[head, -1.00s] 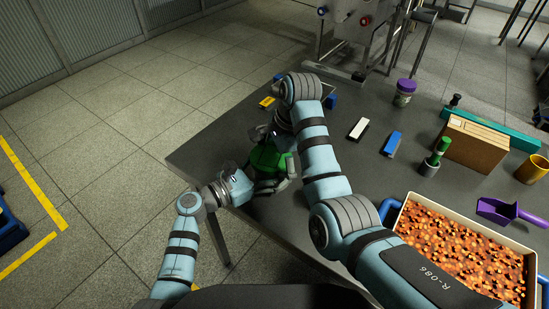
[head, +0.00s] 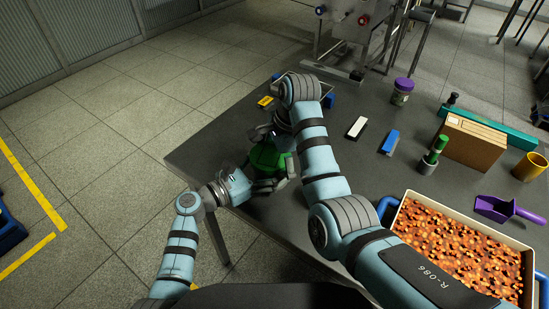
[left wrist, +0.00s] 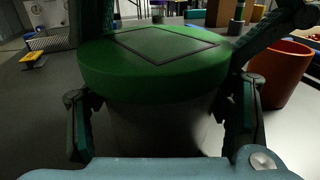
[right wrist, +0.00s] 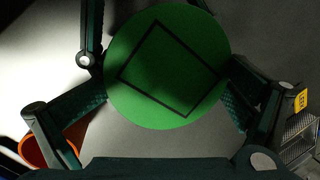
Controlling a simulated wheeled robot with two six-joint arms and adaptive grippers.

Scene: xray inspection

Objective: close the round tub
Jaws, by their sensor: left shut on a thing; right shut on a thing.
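The round tub (left wrist: 165,128) stands upright with a pale grey body and a flat green lid (right wrist: 168,70) marked by a dark square outline. The lid sits on top of the tub and looks level; I cannot tell whether it is fully seated. In the head view the green lid (head: 268,155) is partly hidden by my arms. My left gripper (head: 264,182) is shut around the tub's body from the side, a finger on each side below the lid. My right gripper (head: 278,135) is above, shut on the lid's rim from opposite sides.
An orange cup (left wrist: 282,72) stands close beside the tub. A white block (head: 357,128), a blue stapler (head: 390,142), a purple-lidded jar (head: 402,91), and a green-topped bottle (head: 434,155) stand right of my right arm. A tray of orange pieces (head: 455,250) fills the near right. The table's left edge is close.

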